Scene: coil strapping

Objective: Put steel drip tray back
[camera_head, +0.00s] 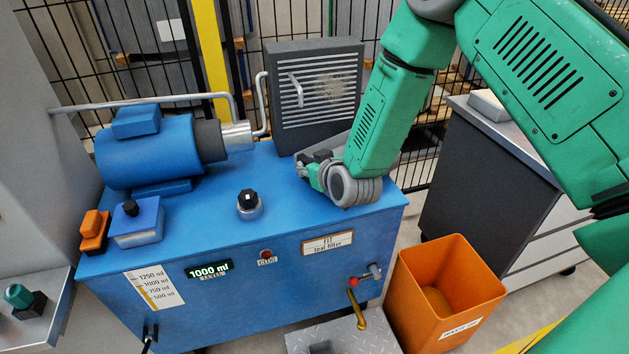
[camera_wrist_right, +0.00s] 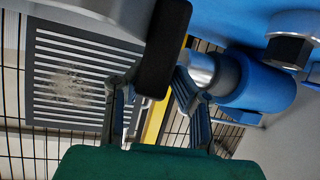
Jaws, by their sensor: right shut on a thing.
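My right gripper (camera_head: 312,172) is at the back right of the blue tank's top (camera_head: 240,185), in front of the grey louvred cooler. A grey tread-plate surface (camera_head: 300,341) lies below the brass spout (camera_head: 357,308), cut by the bottom edge. My left gripper is out of view.
A black knob (camera_head: 248,200) rises from the tank top. An orange bin (camera_head: 445,290) stands at the right, beside a dark cabinet (camera_head: 485,195). The front right tank top is clear.

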